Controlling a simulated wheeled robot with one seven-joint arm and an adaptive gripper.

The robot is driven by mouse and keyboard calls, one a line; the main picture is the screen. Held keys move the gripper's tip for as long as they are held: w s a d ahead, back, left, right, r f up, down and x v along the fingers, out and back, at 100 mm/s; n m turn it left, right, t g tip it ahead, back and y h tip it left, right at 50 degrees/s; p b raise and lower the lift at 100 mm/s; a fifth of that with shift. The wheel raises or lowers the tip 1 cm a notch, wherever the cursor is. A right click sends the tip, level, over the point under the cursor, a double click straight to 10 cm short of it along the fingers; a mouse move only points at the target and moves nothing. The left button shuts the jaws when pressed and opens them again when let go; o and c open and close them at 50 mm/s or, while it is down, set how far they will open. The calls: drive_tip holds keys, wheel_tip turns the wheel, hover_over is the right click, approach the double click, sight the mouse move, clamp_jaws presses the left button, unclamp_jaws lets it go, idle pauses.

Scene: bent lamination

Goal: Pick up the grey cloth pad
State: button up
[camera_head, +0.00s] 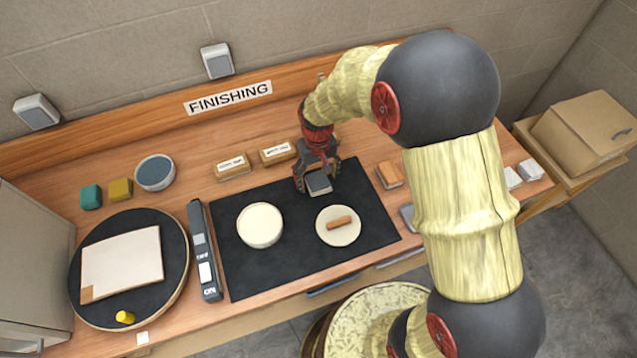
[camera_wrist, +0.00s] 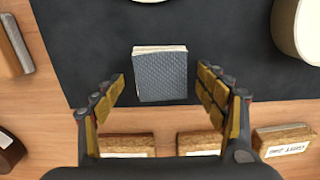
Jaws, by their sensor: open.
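The grey cloth pad (camera_head: 318,183) lies on the black mat (camera_head: 275,275), near the mat's back edge. In the wrist view the pad (camera_wrist: 160,76) shows a grey woven top and a pale layered edge. My gripper (camera_head: 317,182) is above the pad with its fingers spread to either side. In the wrist view my gripper (camera_wrist: 162,85) is open and empty, and the pad lies between and slightly beyond the fingertips. I cannot tell the exact height of the fingers over the pad.
Two labelled wooden blocks (camera_head: 232,166) (camera_head: 278,152) sit behind the mat. A round black turntable (camera_head: 172,232) holds a pale sheet at left.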

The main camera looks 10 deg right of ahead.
sight(317, 180)
drive_tip(key=shift+c, duration=0.9)
drive_tip(key=c, duration=1)
drive_tip(key=shift+r, duration=0.15)
drive_tip(key=shift+r, duration=0.25)
drive_tip(key=r+p, duration=0.1)
drive_tip(key=r, duration=0.2)
drive_tip(key=shift+s+r, duration=0.1)
drive_tip(key=shift+s, duration=0.1)
drive_tip(key=s+a+r+p, duration=0.2)
drive_tip(key=s+r, duration=0.7)
drive_tip(key=s, duration=0.4)
drive_tip(key=shift+s+a, duration=0.2)
drive_tip(key=shift+a, duration=0.1)
